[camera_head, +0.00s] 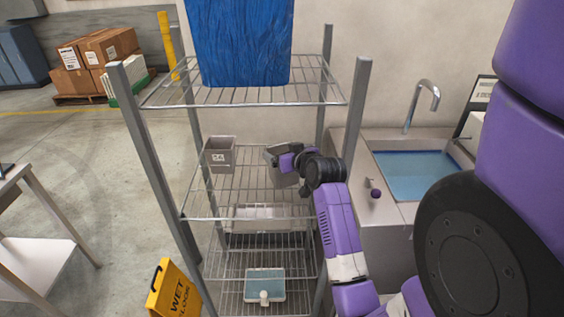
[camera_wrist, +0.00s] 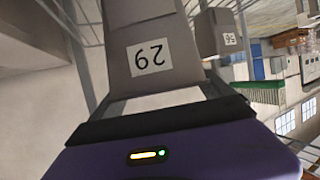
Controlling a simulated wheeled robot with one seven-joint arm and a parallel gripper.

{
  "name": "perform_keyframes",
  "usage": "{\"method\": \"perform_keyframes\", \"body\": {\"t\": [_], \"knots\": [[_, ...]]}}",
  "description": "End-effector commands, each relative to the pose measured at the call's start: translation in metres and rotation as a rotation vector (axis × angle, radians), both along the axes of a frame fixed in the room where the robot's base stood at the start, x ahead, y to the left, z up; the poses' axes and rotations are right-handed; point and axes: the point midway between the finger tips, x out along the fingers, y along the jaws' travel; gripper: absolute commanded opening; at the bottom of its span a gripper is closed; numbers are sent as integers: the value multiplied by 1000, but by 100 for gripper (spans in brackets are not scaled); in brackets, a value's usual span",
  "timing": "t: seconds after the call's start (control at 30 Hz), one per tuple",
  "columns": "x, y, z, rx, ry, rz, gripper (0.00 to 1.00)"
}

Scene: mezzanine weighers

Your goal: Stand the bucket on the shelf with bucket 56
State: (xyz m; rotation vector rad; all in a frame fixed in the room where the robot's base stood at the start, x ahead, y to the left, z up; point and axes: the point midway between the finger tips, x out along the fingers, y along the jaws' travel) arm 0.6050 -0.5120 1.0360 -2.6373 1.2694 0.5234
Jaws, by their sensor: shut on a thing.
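Bucket 56 (camera_head: 220,156) is a small grey open-topped bucket standing upright at the left of the rack's second wire shelf (camera_head: 240,195). It also shows at the upper right of the wrist view (camera_wrist: 222,30), its label turned. My gripper (camera_head: 291,163) is shut on another grey bucket (camera_head: 279,172), partly hidden by the jaws. That held bucket fills the top middle of the wrist view (camera_wrist: 160,30), with a white number label appearing turned over. It is tilted, over the same shelf and to the right of bucket 56, apart from it. I cannot tell whether it touches the wires.
A blue cloth or bag (camera_head: 240,40) is on the top shelf (camera_head: 250,95). A pale bin (camera_head: 268,217) and a blue-topped scale-like item (camera_head: 265,284) sit lower. Rack posts (camera_head: 352,115) flank the opening. A sink (camera_head: 415,175) is right; a yellow wet-floor sign (camera_head: 174,290) is front left.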

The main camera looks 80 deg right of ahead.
Motion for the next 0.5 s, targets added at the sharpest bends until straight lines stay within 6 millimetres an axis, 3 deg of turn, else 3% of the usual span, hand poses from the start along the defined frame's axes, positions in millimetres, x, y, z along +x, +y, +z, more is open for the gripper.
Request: {"method": "perform_keyframes", "body": {"t": [0.23, 0.5], "knots": [[0, 0, -30, 1, -1, 0, 18], [0, 0, -35, -3, -2, -1, 18]]}}
